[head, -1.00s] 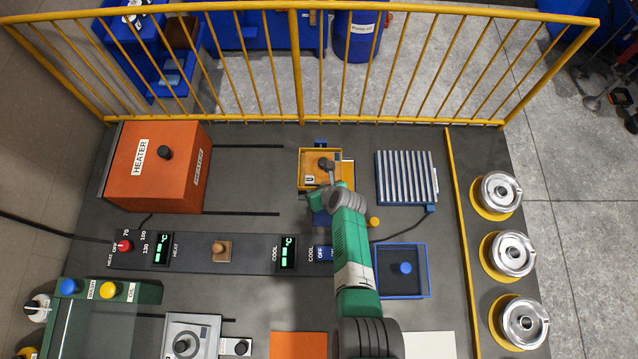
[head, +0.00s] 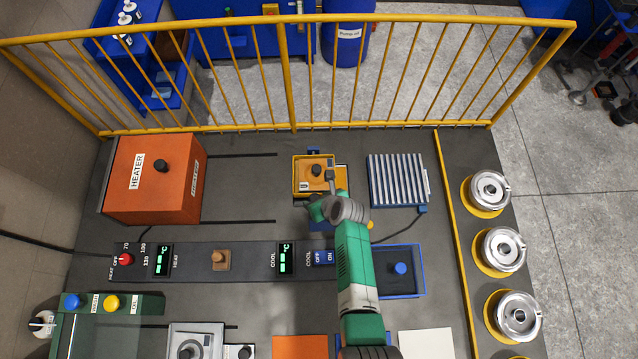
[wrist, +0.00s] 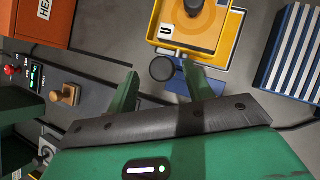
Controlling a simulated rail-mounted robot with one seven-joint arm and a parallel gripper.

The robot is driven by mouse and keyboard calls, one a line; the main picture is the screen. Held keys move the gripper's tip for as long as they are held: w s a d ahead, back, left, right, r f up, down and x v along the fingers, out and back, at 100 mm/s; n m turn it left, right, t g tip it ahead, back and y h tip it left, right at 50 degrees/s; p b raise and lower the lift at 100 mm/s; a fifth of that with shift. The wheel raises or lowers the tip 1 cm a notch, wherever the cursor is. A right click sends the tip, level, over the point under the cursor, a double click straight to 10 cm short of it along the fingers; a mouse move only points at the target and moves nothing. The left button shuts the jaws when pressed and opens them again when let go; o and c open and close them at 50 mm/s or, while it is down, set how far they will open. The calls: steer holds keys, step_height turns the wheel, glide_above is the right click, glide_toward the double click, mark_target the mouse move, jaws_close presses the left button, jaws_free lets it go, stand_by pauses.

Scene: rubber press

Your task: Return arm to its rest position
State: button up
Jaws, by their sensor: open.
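My green arm reaches up from the bottom of the head view, and my gripper (head: 317,209) is just in front of the yellow tray (head: 300,190). In the wrist view the two green fingers of my gripper (wrist: 160,92) are apart, with nothing held between them. The yellow tray (wrist: 160,33) is beyond the fingertips, with an orange piece and a dark knob (wrist: 194,5) in it. A dark round knob (wrist: 162,68) at the tray's near side shows between the fingers. I cannot tell its exact distance from them.
The orange heater (head: 150,190) stands at the left and the ribbed cooling plate (head: 398,180) right of the tray. A blue-rimmed tray (head: 422,270) is right of my arm. Steel round pots (head: 505,250) line the right edge. A yellow railing (head: 290,80) closes the back.

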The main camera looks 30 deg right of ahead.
steer(key=v, duration=0.2)
steer(key=shift+s+r, duration=0.1)
steer(key=shift+r, duration=0.15)
